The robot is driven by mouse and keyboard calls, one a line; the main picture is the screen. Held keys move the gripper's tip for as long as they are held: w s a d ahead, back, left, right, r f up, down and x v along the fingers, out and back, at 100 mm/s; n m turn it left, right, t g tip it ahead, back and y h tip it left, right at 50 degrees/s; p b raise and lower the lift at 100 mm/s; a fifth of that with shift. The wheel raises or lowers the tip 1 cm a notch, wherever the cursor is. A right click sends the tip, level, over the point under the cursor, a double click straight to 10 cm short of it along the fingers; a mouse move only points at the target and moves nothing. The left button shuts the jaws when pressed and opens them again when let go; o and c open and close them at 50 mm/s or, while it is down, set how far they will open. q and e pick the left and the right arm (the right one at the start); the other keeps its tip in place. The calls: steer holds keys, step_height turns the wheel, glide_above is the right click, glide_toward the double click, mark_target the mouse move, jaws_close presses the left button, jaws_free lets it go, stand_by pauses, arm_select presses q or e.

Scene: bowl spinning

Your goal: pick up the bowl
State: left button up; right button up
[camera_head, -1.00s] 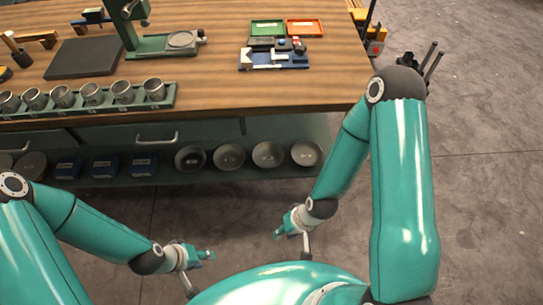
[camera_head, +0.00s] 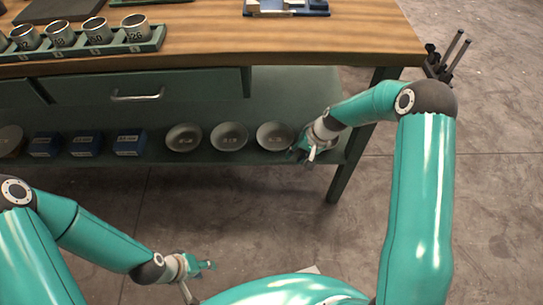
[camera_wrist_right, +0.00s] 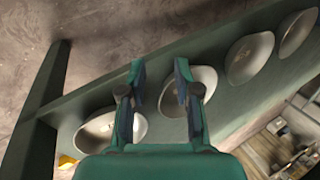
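Several grey metal bowls stand in a row on the lower shelf. In the head view three show clearly: the left bowl (camera_head: 183,137), the middle bowl (camera_head: 229,136) and the right bowl (camera_head: 275,136). My right gripper (camera_head: 303,152) is at the shelf's front edge, just right of them, and hides what is behind it. In the right wrist view my right gripper (camera_wrist_right: 160,75) is open and empty; one finger overlaps a bowl (camera_wrist_right: 203,77) beyond it, and the end bowl (camera_wrist_right: 102,130) lies at lower left. My left gripper (camera_head: 203,266) hangs low over the floor, its fingers too small to read.
The shelf (camera_head: 200,98) sits under a wooden bench top (camera_head: 300,45). A table leg (camera_head: 345,185) stands right of my right gripper. Blue boxes (camera_head: 87,143) lie left of the bowls. A tray of cups (camera_head: 95,47) is on top.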

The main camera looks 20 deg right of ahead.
steer(key=m+t+y+b, duration=0.1)
steer(key=b, duration=0.6)
glide_toward(275, 139)
steer(key=s+d, duration=0.1)
steer(key=s, duration=0.1)
steer(key=s+d, duration=0.2)
steer(key=shift+s+d, duration=0.3)
steer(key=shift+s, duration=0.05)
steer(key=shift+w+f+b, duration=0.1)
steer(key=shift+w+b, duration=0.4)
steer(key=shift+b, duration=0.2)
steer(key=b+x, duration=0.1)
steer(key=x, duration=0.5)
steer(key=shift+w+b, duration=0.1)
steer(key=shift+b, duration=0.25)
arm_select(q)
step_height(275, 139, down, 13)
arm_select(e)
jaws_close()
